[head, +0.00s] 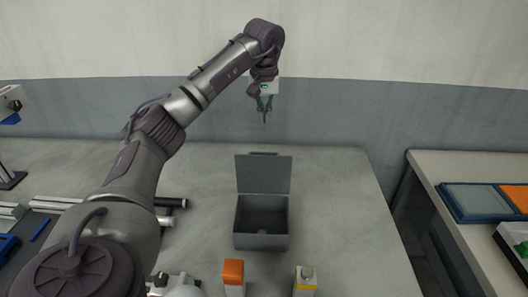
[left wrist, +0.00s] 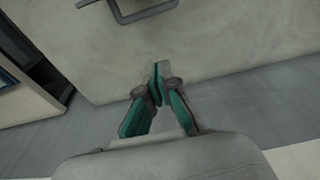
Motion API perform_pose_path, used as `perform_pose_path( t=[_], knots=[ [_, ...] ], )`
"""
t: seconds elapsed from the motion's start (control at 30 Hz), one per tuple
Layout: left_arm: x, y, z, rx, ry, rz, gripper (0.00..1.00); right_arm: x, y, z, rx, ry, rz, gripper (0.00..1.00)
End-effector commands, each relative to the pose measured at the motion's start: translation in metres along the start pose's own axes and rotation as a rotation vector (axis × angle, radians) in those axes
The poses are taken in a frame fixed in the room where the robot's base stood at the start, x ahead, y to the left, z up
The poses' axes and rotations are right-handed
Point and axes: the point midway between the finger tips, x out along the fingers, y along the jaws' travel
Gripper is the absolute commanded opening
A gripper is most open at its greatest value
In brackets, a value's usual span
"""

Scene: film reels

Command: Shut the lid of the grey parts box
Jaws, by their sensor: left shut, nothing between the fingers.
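The grey parts box (head: 261,241) stands on the table with its lid (head: 263,174) raised upright at the back edge. The inside of the box shows, dark and with a small form on its floor that I cannot make out. My left gripper (head: 265,119) is shut and empty, pointing down above and behind the lid, apart from it. In the left wrist view the closed fingers (left wrist: 158,70) point over bare table, and part of a grey frame-like shape shows at the top edge. My right gripper is not in view.
An orange-topped container (head: 234,272) and a yellow-banded carton (head: 306,280) stand in front of the box. Dark and silver rods (head: 172,203) lie to its left. The table (head: 335,185) is clear right of the box. A second table (head: 424,160) holds trays, beyond a gap.

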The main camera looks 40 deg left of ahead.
Motion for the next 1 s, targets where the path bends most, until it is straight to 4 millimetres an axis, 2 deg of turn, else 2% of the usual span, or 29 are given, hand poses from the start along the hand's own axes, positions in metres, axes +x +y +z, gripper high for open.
perform_pose_path(
  t=[0.17,0.53,0.6,0.8,1.0],
  knots=[
    [0.02,-0.001,0.0,0.0,-0.003,-0.003,0.0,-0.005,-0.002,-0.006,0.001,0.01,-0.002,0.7],
    [0.098,-0.001,0.001,0.001,-0.005,-0.003,0.0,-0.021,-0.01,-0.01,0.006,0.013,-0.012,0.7],
    [0.09,-0.001,0.011,0.004,0.001,-0.001,0.0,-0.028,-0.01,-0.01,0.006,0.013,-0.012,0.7],
    [0.084,-0.001,0.031,0.002,0.001,-0.001,0.0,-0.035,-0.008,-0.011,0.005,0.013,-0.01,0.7],
    [0.083,-0.001,0.038,0.0,0.0,0.0,0.0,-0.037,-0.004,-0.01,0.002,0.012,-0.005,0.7]
  ],
)
